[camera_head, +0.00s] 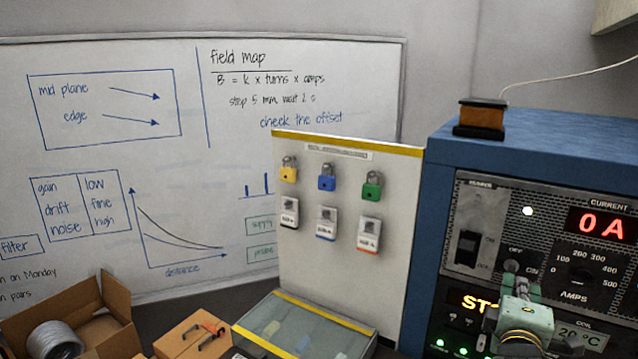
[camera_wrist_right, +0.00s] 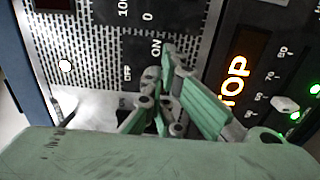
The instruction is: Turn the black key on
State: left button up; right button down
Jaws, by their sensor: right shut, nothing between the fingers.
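My right gripper (camera_head: 516,272) reaches up from the bottom of the head view to the front panel of the blue cabinet (camera_head: 545,125). Its fingertips are at the OFF and ON labels, below the CURRENT display (camera_head: 601,223). In the right wrist view the gripper (camera_wrist_right: 170,68) is shut and empty, its fingers over the panel beside the ON mark. I cannot make out the black key; the fingers cover the spot between the labels. I cannot tell whether they touch it. The display reads 0 A. My left gripper is not in view.
A black breaker lever (camera_head: 468,247) is left of the gripper. The AMPS knob (camera_head: 580,275) is to its right. A lit orange STOP display (camera_wrist_right: 236,80) is partly covered in the head view. A board with three padlocks (camera_head: 345,260) stands left of the cabinet.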

jog(key=shift+w+a+f, duration=0.1)
jog(key=shift+w+f, duration=0.05)
jog(key=shift+f, duration=0.15)
jog(key=shift+f, duration=0.2)
dwell(0.4)
jog(key=p+v, duration=0.2)
jog(key=v, duration=0.4)
jog(key=shift+s+d+f, duration=0.2)
jog(key=shift+s+d, duration=0.05)
jog(key=shift+d, duration=0.05)
